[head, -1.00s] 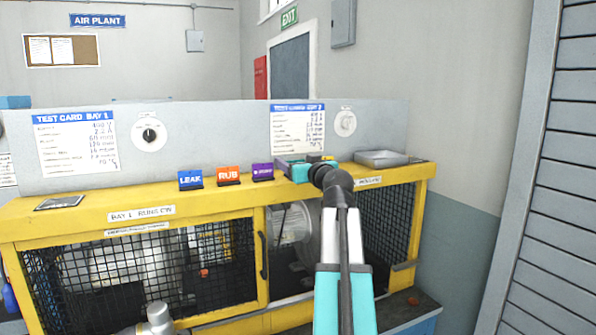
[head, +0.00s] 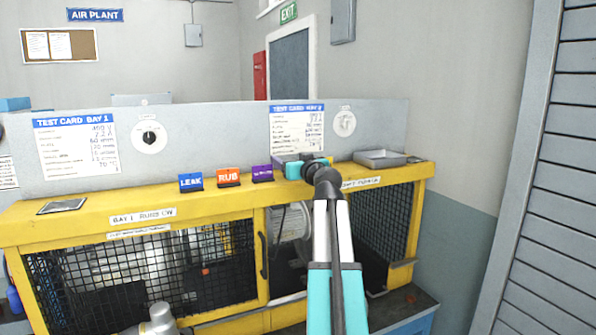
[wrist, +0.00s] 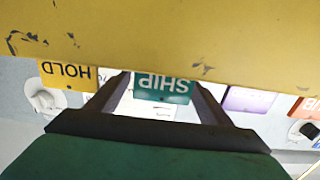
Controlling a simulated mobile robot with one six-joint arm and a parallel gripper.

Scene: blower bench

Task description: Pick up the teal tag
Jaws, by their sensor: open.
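The teal tag (wrist: 163,87), lettered SHIP, appears upside down in the wrist view. It shows between the two fingers of my gripper (wrist: 160,82), near their tips. The fingers are open, one to each side of it, and I cannot tell how far the tag is from them in depth. In the head view my gripper (head: 288,159) is over the yellow bench top, just right of the purple tag. My wrist and gripper hide the teal tag there.
A yellow HOLD tag (wrist: 68,74) stands on one side of the teal tag, a purple tag (wrist: 248,100) on the other. Blue LEAK (head: 190,181) and orange RUB (head: 228,176) tags stand farther left. A grey tray (head: 380,158) lies right. An upright grey panel (head: 218,145) backs the bench.

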